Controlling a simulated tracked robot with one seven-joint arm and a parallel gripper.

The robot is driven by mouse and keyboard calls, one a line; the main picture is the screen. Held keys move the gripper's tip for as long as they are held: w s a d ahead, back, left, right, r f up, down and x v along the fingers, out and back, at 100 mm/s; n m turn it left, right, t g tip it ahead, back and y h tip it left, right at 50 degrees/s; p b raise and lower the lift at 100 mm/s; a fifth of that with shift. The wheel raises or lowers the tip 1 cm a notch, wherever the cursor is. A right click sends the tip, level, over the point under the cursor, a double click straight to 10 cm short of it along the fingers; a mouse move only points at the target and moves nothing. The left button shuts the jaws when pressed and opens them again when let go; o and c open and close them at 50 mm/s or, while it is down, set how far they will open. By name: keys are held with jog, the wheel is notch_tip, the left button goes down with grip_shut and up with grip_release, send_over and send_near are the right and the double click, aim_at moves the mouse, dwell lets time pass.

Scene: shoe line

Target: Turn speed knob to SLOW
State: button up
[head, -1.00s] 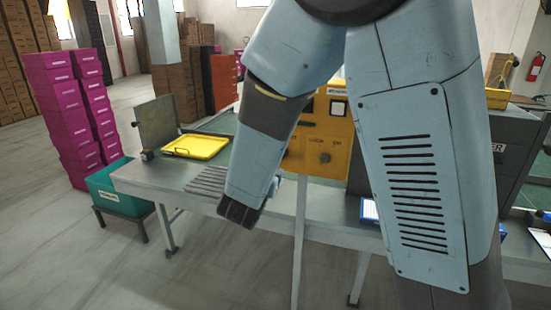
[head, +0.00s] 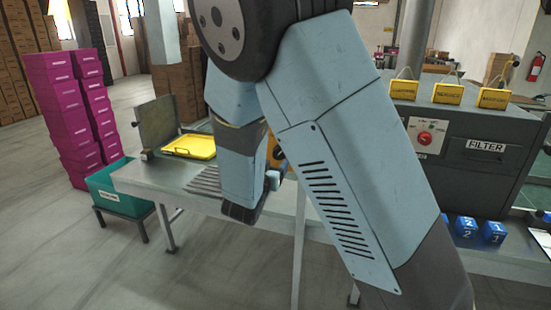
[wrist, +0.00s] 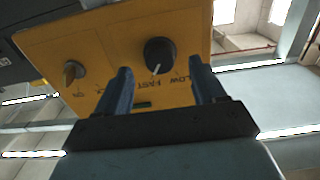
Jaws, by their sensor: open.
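The black speed knob (wrist: 159,56) sits on a yellow panel (wrist: 215,20) in the wrist view. Its white pointer line points down in the picture, near the FAST label. The label beside it reads LOW, its first letter hidden by a finger. My gripper (wrist: 160,66) is open, with one blue finger on each side below the knob; I cannot tell if they touch it. In the head view my gripper (head: 274,179) is small beside the forearm, and only a sliver of the yellow panel (head: 274,150) shows; the knob is hidden there.
A second, smaller knob (wrist: 73,73) is on the panel's left in the wrist view. In the head view a grey FILTER machine (head: 470,170) with a red knob (head: 425,138) stands right. A yellow tray (head: 188,146) lies on the left bench. Blue numbered blocks (head: 493,232) sit at right.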

aim_at(277, 155)
jog(key=shift+x, duration=2.3)
jog(key=shift+c, duration=0.4)
jog(key=shift+a+r, duration=0.1)
jog(key=c, duration=1)
jog(key=shift+o, duration=0.2)
jog(key=shift+n, duration=0.4)
jog(key=n, duration=0.6)
jog(key=shift+n, duration=0.3)
jog(key=n, duration=0.6)
jog(key=shift+r, duration=0.15)
jog(key=shift+n, duration=0.4)
